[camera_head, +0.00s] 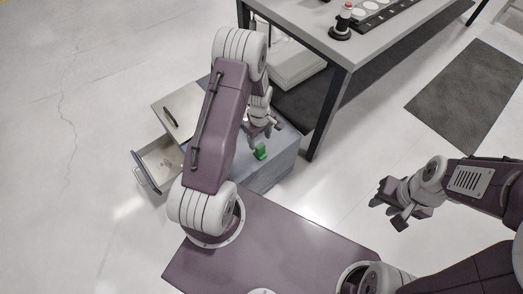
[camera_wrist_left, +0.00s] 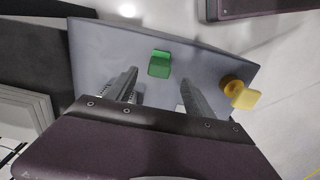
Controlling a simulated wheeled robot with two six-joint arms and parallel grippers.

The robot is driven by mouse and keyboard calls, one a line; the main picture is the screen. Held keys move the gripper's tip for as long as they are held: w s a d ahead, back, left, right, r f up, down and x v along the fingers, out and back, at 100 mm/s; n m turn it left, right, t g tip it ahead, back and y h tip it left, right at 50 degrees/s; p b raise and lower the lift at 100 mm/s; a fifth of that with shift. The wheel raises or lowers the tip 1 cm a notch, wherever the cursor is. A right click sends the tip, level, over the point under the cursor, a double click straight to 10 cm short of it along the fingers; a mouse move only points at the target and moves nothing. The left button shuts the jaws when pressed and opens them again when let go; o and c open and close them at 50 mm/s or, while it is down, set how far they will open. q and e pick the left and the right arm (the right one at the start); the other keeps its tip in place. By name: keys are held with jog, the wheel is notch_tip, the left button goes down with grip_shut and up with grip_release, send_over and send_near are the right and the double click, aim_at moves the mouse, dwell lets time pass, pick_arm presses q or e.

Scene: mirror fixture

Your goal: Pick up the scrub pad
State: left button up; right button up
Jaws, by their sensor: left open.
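A small green block (camera_head: 261,152), which looks like the scrub pad, sits on the grey top of a low cabinet (camera_head: 280,165). In the left wrist view the green block (camera_wrist_left: 159,63) is just beyond the fingertips, between the lines of the two fingers. My left gripper (camera_head: 272,128) is open and empty, above the cabinet top and close to the block; its fingers also show in the left wrist view (camera_wrist_left: 160,84). My right gripper (camera_head: 388,204) hangs over the floor at the right, empty, with its fingers apart.
A yellow piece with a round base (camera_wrist_left: 245,97) stands near the cabinet top's edge. An open drawer (camera_head: 160,162) juts out at the left. A workbench (camera_head: 350,58) with a leg stands behind the cabinet. A dark mat (camera_head: 468,95) lies at the right.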

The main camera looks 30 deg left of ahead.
aim_at(260, 146)
pick_arm(q)
notch_tip(260, 146, down, 9)
jog(key=b, duration=0.4)
jog(key=shift+w, duration=0.1)
jog(key=shift+r, duration=0.15)
jog(key=shift+c, duration=1)
grip_shut()
jog(key=shift+r+p, duration=1.1)
jog(key=shift+r, duration=0.9)
jog(key=s+d+r+p, duration=0.3)
jog(key=s+d+r, duration=0.4)
jog(key=s+d, duration=0.1)
jog(key=shift+d+p, duration=0.35)
